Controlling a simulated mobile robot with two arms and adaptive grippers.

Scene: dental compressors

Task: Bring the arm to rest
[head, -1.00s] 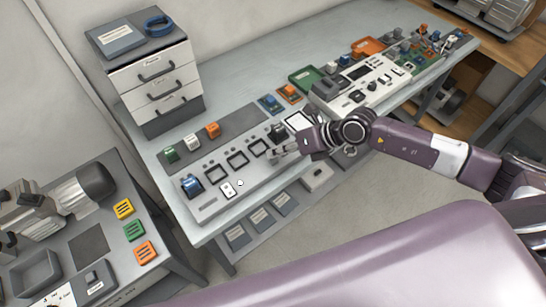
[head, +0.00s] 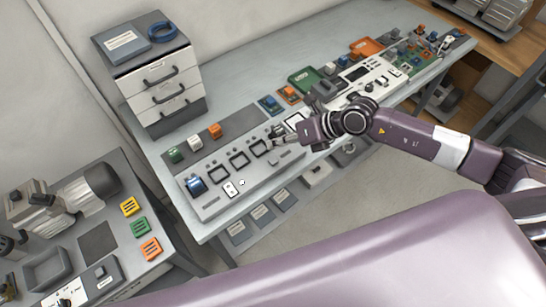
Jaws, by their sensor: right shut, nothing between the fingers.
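My right arm comes in from the right, purple with dark joints. Its gripper (head: 281,143) is shut and empty. It appears over the right end of the grey panel (head: 211,205) on the long table, by the last of the panel's dark square frames. I cannot tell how high it is above the panel. Dark parts beside the gripper blend with it, so its fingertips are hard to make out. My left gripper is not in view.
The long table (head: 235,100) also holds a drawer cabinet (head: 158,85), a white panel (head: 355,92) and a green tray (head: 304,77). A lower side table (head: 150,275) stands at the left with coloured blocks. Open floor (head: 400,190) lies in front of the long table.

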